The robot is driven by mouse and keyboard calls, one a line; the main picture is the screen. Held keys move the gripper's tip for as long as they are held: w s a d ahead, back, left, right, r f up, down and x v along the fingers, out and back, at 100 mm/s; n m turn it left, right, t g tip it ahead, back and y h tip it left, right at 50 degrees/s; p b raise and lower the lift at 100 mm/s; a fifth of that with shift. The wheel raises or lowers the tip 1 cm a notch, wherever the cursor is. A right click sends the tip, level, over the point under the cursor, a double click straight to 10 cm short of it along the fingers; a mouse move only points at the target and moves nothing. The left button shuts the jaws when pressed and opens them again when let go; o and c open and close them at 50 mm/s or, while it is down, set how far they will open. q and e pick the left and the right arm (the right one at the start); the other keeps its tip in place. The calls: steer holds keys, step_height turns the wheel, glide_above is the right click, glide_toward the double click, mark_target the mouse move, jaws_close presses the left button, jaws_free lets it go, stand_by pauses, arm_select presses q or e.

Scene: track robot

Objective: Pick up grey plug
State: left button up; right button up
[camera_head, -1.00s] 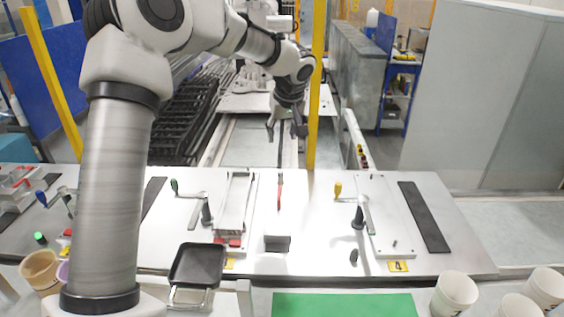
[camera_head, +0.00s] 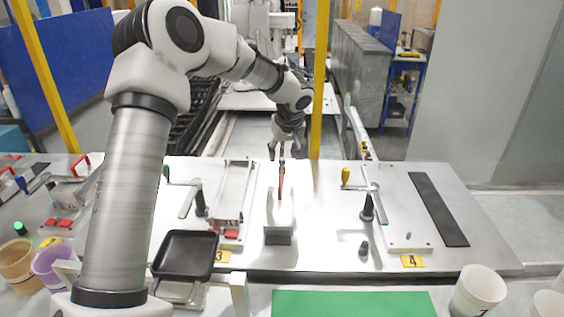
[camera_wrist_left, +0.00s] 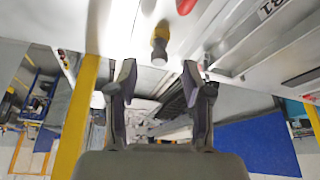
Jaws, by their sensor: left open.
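A small dark grey cylinder, which looks like the grey plug (camera_head: 363,248), stands on the metal table (camera_head: 325,225) just left of the number 4 label in the head view. My left gripper (camera_head: 284,149) is open and empty near the table's far edge, well behind and left of the plug. It also shows open in the left wrist view (camera_wrist_left: 156,78). My right gripper is out of view.
A yellow post (camera_head: 319,80) rises behind the table.

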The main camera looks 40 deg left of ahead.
mark_target(282, 159)
arm_select(q)
steer(key=x, duration=0.2)
steer(key=shift+w+a+f, duration=0.1)
steer(key=shift+w+f, duration=0.05)
steer(key=shift+f, duration=0.2)
steer(key=shift+w+a+f, duration=0.1)
steer(key=shift+f, duration=0.15)
steer(key=shift+r, duration=0.1)
jaws_close()
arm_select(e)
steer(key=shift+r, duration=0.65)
arm_select(q)
steer(key=shift+r, duration=0.6)
step_height(282, 159, up, 17)
steer(key=b, duration=0.2)
steer(key=shift+b, duration=0.3)
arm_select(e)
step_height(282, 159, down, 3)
